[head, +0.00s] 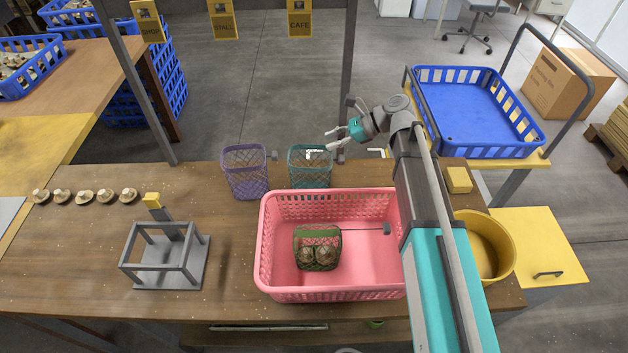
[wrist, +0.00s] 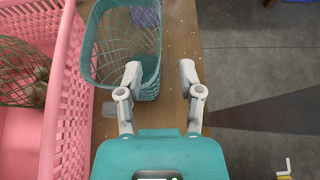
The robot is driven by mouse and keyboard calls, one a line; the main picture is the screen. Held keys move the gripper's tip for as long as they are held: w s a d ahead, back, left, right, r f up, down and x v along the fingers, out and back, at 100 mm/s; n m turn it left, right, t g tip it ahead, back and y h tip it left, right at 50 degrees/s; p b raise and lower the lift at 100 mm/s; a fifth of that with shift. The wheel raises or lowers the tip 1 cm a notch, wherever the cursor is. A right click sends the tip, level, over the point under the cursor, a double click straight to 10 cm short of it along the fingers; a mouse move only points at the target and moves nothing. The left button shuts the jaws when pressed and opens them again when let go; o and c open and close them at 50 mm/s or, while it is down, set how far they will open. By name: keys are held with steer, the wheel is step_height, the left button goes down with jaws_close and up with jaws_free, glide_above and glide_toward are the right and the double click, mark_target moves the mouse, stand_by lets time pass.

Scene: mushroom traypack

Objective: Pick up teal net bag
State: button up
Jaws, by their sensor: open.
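The teal net bag (head: 311,170) stands upright and open-topped at the back edge of the wooden table, behind the pink basket. It also shows in the wrist view (wrist: 122,52), where it looks empty. My gripper (head: 330,140) is open and empty, above and just behind the bag's right side. In the wrist view, my gripper's fingers (wrist: 160,78) are spread, with the left finger overlapping the bag's near corner and the right finger over the table edge. Whether the left finger touches the bag cannot be told.
A purple net bag (head: 245,175) stands left of the teal one. The pink basket (head: 275,240) in front holds a green net bag (head: 317,235) with mushrooms. Several mushrooms lie in a row (head: 85,197) at left, near a grey frame stand (head: 165,262). A yellow bucket (head: 505,262) is at right.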

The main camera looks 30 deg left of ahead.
mark_target(314, 147)
steer(key=b+x, duration=0.2)
steer(key=x, duration=0.2)
steer(key=shift+a+f, duration=0.1)
steer(key=shift+a, duration=0.05)
steer(key=shift+s+a+f, duration=0.15)
steer(key=shift+a, duration=0.25)
steer(key=shift+c, duration=0.3)
jaws_close()
